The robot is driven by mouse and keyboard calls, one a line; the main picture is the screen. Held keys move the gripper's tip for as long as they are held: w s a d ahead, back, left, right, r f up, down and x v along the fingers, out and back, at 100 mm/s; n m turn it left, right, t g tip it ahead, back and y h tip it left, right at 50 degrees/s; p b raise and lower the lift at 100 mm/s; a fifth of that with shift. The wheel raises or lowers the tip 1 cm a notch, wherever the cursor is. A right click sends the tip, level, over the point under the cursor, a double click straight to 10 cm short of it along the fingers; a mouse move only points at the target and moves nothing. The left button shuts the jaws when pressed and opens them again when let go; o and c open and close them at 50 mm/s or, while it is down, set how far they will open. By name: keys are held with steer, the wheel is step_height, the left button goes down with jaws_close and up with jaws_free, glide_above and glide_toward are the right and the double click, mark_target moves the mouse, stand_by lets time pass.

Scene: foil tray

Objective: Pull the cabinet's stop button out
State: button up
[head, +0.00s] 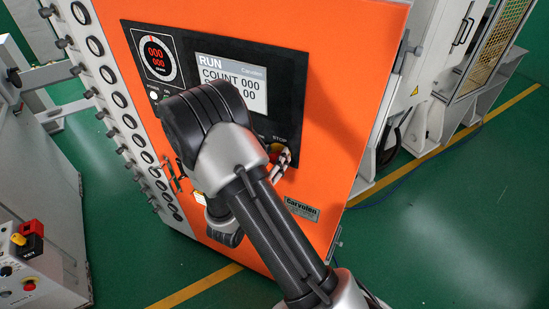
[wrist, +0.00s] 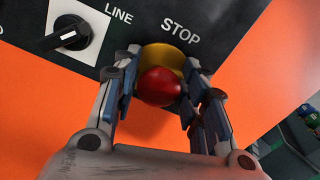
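The orange cabinet (head: 330,35) fills the middle of the head view, with a black control panel. Its red stop button (wrist: 160,86) sits in a yellow collar (wrist: 168,56) under the word STOP in the wrist view. My gripper (wrist: 161,64) reaches toward the panel with one finger on each side of the red button. The fingers are spread, and narrow gaps seem to show beside the button; contact is not clear. In the head view my arm hides most of the button and gripper.
A black selector knob (wrist: 68,35) on a light plate is left of the button. The cabinet's screen (head: 232,80) reads RUN, COUNT 000. A grey console (head: 40,255) with buttons stands at the lower left. Green floor is open at the lower right.

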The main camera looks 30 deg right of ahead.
jaws_close()
steer(key=shift+a, duration=0.1)
steer(key=shift+s+a+f+b, duration=0.1)
steer(key=shift+s+a+b, duration=0.3)
steer(key=shift+a+b, duration=0.1)
steer(key=shift+o, duration=2.4)
jaws_free()
steer(key=v, duration=1.2)
steer(key=shift+s, duration=0.1)
